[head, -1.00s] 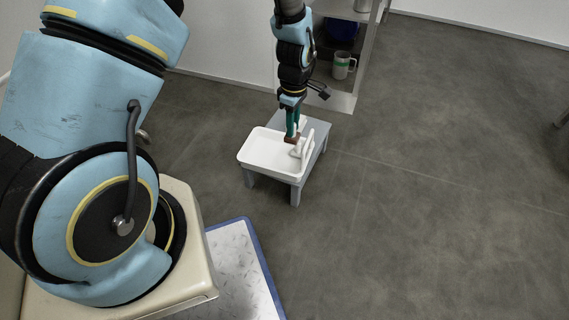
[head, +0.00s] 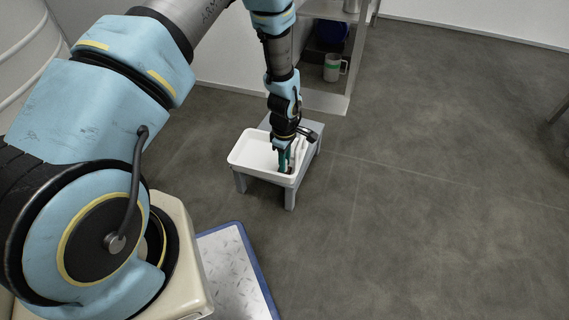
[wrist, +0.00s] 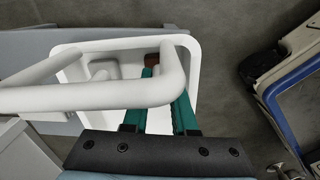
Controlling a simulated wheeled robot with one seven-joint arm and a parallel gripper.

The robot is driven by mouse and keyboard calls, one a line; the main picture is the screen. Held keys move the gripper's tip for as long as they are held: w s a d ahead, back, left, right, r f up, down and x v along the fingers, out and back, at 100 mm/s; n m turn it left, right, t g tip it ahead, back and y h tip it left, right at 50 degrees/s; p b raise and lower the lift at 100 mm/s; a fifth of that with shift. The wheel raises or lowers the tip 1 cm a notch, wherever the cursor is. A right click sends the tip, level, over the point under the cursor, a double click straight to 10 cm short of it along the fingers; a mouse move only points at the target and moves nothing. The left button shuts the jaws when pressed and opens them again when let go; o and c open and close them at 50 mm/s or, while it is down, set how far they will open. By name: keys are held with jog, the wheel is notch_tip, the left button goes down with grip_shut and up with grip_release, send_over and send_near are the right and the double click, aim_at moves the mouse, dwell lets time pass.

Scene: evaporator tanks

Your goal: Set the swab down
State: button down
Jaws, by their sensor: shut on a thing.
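My gripper (head: 285,162), with green fingers, points down into the right part of a white tray (head: 247,148). It is shut on the swab, of which a small reddish-brown part (wrist: 152,60) shows at the fingertips in the wrist view. The rest of the swab is hidden, and I cannot tell whether it touches the tray floor. A thick white tubular loop (wrist: 95,97) crosses in front of the fingers in the wrist view; I cannot tell what it is fixed to.
The tray rests on a low grey stand (head: 290,197). A blue-edged plate (head: 235,270) lies in front. The floor to the right is clear.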

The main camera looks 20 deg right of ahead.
jog(key=c, duration=0.7)
grip_release()
jog(key=shift+f, duration=0.1)
notch_tip(320, 180, up, 12)
jog(key=p, duration=0.4)
jog(key=w+a+r+m, duration=0.3)
jog(key=w+a+r, duration=0.2)
jog(key=a+r, duration=0.9)
jog(key=s+a+r+m, duration=0.3)
jog(key=a+r, duration=0.2)
jog(key=a, duration=0.4)
jog(key=s+a+r+m+t, duration=0.1)
jog(key=s+a+r+m, duration=0.2)
jog(key=a+r, duration=0.3)
jog(key=s+a, duration=0.1)
jog(key=a, duration=0.2)
jog(key=shift+r+t, duration=0.3)
